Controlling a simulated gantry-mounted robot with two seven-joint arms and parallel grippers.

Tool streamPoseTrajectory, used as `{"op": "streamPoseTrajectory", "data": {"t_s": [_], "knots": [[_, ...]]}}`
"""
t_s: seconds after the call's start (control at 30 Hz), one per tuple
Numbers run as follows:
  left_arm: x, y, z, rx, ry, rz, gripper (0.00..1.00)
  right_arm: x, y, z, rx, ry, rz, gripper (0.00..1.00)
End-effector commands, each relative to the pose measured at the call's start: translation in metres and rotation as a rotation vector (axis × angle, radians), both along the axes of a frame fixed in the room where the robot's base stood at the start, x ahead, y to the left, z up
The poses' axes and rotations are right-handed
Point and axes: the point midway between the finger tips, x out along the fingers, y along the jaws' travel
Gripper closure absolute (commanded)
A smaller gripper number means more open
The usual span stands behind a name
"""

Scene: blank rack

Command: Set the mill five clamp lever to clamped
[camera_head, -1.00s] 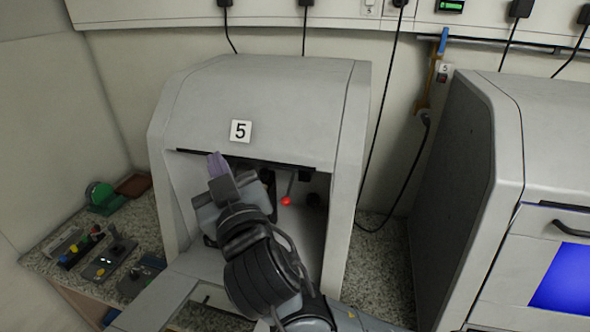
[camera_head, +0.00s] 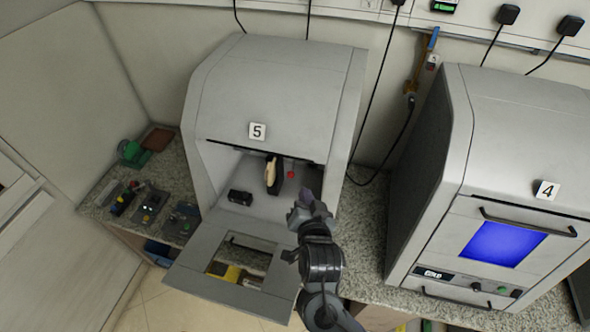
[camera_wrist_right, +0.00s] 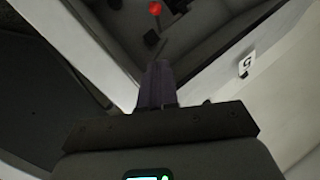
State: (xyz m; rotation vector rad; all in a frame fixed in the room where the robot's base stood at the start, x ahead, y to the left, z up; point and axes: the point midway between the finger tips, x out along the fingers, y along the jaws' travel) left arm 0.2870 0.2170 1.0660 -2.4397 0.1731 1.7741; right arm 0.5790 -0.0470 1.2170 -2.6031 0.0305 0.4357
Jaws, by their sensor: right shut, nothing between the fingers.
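The mill marked 5 (camera_head: 275,85) stands at the middle with its front flap (camera_head: 195,272) folded down. Inside, the red ball of the clamp lever (camera_head: 291,175) shows at the right, beside an upright tan disc (camera_head: 270,174) with a dark edge. The lever's shaft is too small to read in the head view. The red ball (camera_wrist_right: 155,8) also shows at the top of the right wrist view. My right gripper (camera_head: 309,203) is shut and empty at the right side of the mill's opening, apart from the red ball. My left gripper is not in view.
A dark block (camera_head: 240,197) lies on the mill floor at left. The mill marked 4 (camera_head: 510,150) stands at right, closed. Small tools and a green device (camera_head: 131,152) lie on the counter at left. A cable hangs between the mills.

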Motion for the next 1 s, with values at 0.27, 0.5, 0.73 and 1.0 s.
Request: {"op": "streamPoseTrajectory", "data": {"t_s": [0.27, 0.5, 0.73, 1.0], "knots": [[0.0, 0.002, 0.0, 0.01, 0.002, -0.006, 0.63, 0.027, 0.001, -0.011, -0.004, 0.006, -0.002, 1.0], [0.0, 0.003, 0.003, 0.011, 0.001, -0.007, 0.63, 0.07, 0.003, -0.024, -0.005, 0.006, -0.001, 1.0], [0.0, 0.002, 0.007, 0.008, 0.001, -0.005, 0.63, 0.098, 0.011, -0.043, -0.003, 0.008, 0.001, 1.0], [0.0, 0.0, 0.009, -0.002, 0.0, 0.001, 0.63, 0.108, 0.019, -0.061, -0.002, 0.005, 0.001, 1.0]]}}
